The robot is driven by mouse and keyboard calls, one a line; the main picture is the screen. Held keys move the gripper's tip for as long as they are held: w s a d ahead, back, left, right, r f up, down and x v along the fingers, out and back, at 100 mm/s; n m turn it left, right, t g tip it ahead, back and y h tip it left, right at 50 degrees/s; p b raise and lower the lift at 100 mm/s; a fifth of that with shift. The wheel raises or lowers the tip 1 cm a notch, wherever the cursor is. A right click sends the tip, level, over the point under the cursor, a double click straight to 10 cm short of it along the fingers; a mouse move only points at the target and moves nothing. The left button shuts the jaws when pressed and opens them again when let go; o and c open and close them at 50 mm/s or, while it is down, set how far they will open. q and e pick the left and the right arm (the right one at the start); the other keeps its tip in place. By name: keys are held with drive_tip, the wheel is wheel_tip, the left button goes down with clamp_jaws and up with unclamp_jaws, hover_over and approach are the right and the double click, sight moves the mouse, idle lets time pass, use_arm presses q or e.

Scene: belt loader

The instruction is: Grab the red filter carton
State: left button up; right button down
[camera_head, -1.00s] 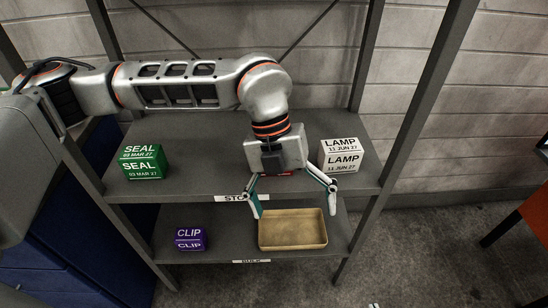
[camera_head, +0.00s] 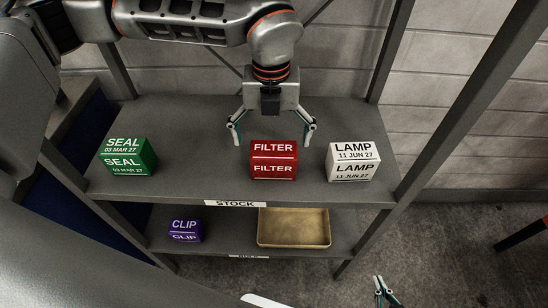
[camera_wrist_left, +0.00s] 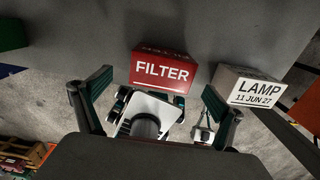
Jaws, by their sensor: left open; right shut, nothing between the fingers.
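The red filter carton (camera_head: 273,161) stands on the upper shelf board, between the green and white cartons. It also shows in the left wrist view (camera_wrist_left: 160,73), ahead of the fingers. My left gripper (camera_head: 271,130) is open and empty. In the head view its fingers spread to either side of the carton's upper part, apart from it; the exact height gap is hard to tell. My right gripper (camera_head: 384,291) is shut and empty, low at the bottom of the head view, away from the shelf.
The green seal carton (camera_head: 128,157) stands left on the same board, and the white lamp carton (camera_head: 353,162) stands close on the right. Below are a purple clip carton (camera_head: 185,231) and a tan tray (camera_head: 293,228). Shelf posts (camera_head: 470,100) flank the boards.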

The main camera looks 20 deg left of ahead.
sight(273, 150)
use_arm(q)
wheel_tip(273, 150, down, 5)
drive_tip(key=shift+w+d, duration=0.15)
drive_tip(key=c, duration=1.4)
drive_tip(key=shift+r, duration=0.1)
drive_tip(key=shift+c, duration=0.2)
